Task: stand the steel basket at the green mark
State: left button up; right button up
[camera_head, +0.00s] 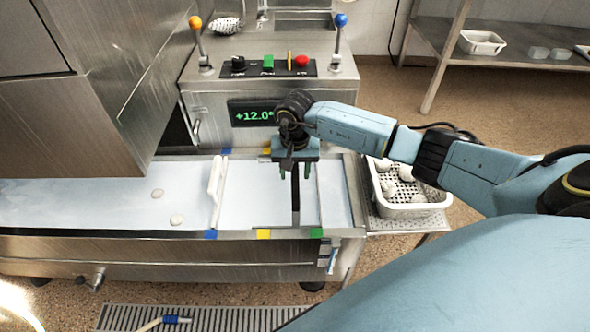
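My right gripper (295,173) hangs over the right part of a long steel trough (110,218) with a pale blue surface. Its two fingers point down and stand apart, with a narrow dark strip (295,208) showing between and below them. I cannot tell whether they touch anything. The green mark (316,233) is on the trough's front rim, in front and slightly right of the gripper. No basket I can clearly name as steel shows. My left gripper is out of view.
A blue mark (211,235) and a yellow mark (263,234) are further left on the rim. A white bar (215,180) crosses the trough near the blue one. A control box (270,85) with two levers stands behind. Another pale basket (482,42) is on a rear shelf.

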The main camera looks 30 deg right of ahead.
jog(key=shift+f, duration=0.1)
jog(key=shift+r, duration=0.4)
pick_arm(q)
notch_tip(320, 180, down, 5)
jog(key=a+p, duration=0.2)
jog(key=p, duration=0.1)
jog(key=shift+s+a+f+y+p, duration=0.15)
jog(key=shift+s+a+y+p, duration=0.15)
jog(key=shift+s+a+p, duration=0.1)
pick_arm(e)
notch_tip(320, 180, up, 13)
jog(key=shift+f, duration=0.15)
